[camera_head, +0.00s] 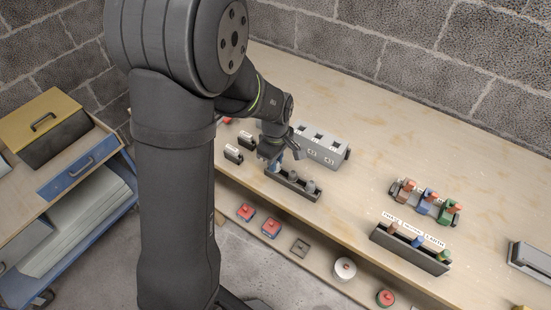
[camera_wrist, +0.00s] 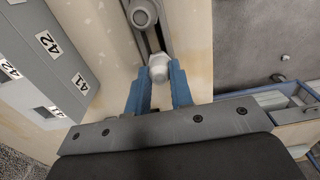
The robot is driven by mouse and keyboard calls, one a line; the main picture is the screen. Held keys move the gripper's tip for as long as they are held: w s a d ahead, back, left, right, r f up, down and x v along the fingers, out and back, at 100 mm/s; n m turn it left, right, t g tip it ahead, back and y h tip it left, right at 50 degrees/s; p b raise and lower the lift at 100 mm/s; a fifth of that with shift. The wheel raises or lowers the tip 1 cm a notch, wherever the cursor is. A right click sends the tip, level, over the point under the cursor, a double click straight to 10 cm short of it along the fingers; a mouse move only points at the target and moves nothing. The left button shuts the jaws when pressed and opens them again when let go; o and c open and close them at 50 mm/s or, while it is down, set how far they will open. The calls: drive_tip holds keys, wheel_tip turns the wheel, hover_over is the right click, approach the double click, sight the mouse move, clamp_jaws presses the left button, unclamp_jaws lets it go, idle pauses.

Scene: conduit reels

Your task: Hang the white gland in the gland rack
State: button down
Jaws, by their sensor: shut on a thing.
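My gripper (camera_head: 274,165) is at the left end of a dark, narrow rack (camera_head: 300,191) on the bench in the head view. In the wrist view its blue fingers (camera_wrist: 159,88) are shut on a white gland (camera_wrist: 158,67) with a hexagonal body. The gland is in line with the slot of the dark rack (camera_wrist: 152,40); I cannot tell whether it rests in it or is just above. A grey gland (camera_wrist: 142,13) sits farther along the rack. The head view shows grey glands (camera_head: 310,186) there too, while my gripper hides the white gland.
A grey block (camera_head: 322,146) with numbered labels stands just behind the rack; it also shows in the wrist view (camera_wrist: 50,55). A second dark rack (camera_head: 410,250) with coloured pieces is to the right. A lower shelf (camera_head: 235,190) holds several reels. The bench's back right is clear.

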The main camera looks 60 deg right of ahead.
drive_tip(key=c, duration=1.2)
unclamp_jaws()
drive_tip(key=shift+o, duration=0.5)
drive_tip(key=shift+o, duration=0.8)
drive_tip(key=shift+r, duration=3.5)
